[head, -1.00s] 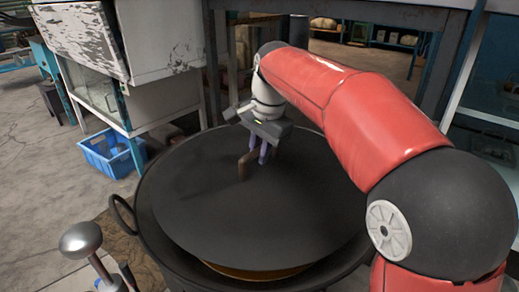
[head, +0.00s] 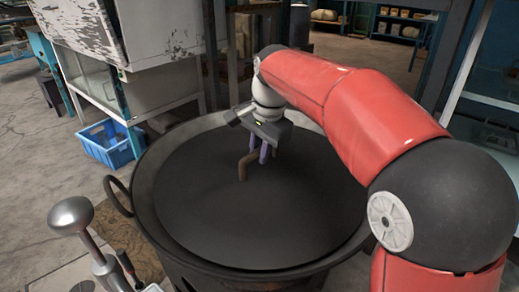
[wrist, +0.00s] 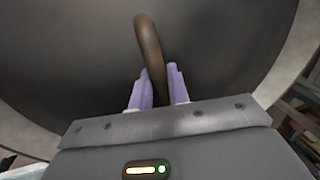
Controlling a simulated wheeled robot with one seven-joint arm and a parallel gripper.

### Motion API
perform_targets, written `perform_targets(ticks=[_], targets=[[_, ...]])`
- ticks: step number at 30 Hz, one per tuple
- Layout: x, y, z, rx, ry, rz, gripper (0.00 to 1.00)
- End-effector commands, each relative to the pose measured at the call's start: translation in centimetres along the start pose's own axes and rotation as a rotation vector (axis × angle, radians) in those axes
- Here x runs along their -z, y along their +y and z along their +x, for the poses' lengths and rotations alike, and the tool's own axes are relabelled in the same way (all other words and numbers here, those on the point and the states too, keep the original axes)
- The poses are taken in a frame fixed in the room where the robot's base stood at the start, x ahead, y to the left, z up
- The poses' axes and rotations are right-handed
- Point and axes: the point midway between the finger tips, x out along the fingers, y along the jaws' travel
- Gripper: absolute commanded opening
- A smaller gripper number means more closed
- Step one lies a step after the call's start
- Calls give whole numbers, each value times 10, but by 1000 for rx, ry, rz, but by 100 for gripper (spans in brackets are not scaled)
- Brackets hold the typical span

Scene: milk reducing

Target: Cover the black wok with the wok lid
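The wok lid (head: 285,210) is a large dark disc with a brown bent handle (head: 244,168). It lies level within the rim of the black wok (head: 147,205) and hides the inside. A narrow band of rim shows around it. My gripper (head: 259,154) is over the lid, with its purple fingers at the handle. In the wrist view the handle (wrist: 151,45) passes between the two fingers (wrist: 158,88), which look closed on it. Whether the lid rests fully on the wok cannot be told.
A metal knob on a stand (head: 74,217) is at the front left, near the wok's side handle. A blue crate (head: 107,147) sits on the floor under a worn white cabinet (head: 88,30). Shelves stand at the right and back.

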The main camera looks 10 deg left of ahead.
Motion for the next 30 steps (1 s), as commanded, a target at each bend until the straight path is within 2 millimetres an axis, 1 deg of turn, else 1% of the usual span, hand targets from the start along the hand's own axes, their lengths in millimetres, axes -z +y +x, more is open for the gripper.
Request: perform_targets(ticks=[1,5,12,14,17,24,27,30], targets=[[0,0,-1,2,1,0,24],[0,0,0,1,1,0,41],[0,1,2,-3,-2,1,41],[0,0,0,-3,-1,1,41],[0,0,-11,0,0,1,41],[1,-1,-53,2,2,1,41],[1,-1,-67,1,1,1,41],[1,0,-75,0,0,1,41]])
